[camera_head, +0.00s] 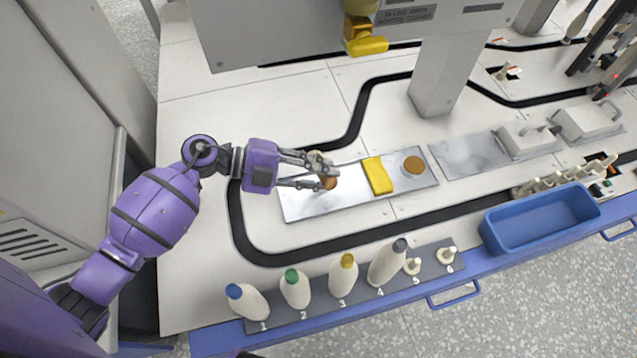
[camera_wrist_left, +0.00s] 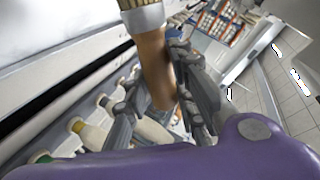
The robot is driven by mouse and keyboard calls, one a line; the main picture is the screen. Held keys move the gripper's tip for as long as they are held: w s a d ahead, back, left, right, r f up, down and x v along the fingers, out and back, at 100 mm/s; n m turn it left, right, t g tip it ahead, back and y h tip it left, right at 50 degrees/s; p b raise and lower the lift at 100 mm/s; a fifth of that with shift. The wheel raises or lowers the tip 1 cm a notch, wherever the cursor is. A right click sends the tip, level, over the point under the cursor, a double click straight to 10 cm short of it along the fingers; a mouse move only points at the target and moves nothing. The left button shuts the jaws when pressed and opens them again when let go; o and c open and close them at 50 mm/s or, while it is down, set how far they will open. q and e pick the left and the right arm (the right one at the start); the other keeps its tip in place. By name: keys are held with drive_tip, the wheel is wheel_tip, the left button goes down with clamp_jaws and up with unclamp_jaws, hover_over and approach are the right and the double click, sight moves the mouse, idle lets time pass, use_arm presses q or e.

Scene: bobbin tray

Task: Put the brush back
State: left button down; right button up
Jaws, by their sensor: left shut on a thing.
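My left gripper (camera_head: 326,172) is shut on the brush (camera_head: 328,184), above the left part of a shiny metal plate (camera_head: 296,206). In the head view the fingers hide most of the brush, and only a brown end and a paler bit show. In the left wrist view the brush (camera_wrist_left: 153,62) has a brown wooden handle between the fingers (camera_wrist_left: 160,98), a silver collar and tan bristles at the top edge. I cannot tell whether the brush touches the plate. A yellow sponge (camera_head: 378,176) and a brown round disc (camera_head: 414,165) lie on the plate. My right gripper is out of view.
Several numbered bobbins stand in a dark rack (camera_head: 328,309) along the front edge. A blue bin (camera_head: 540,220) is at the right. A black track (camera_head: 352,128) loops round the plate. A grey post (camera_head: 440,80) rises behind. The white table is clear at left.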

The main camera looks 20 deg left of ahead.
use_arm(q)
drive_tip(key=f, duration=0.1)
drive_tip(key=f+b, duration=0.2)
drive_tip(key=f, duration=0.1)
drive_tip(key=shift+a, duration=0.3)
drive_tip(key=c, duration=1.5)
unclamp_jaws()
drive_tip(key=shift+c, duration=0.2)
drive_tip(key=shift+o, duration=0.4)
drive_tip(key=p+v, duration=0.2)
drive_tip(key=v, duration=0.5)
drive_tip(key=shift+s+a+r, duration=0.2)
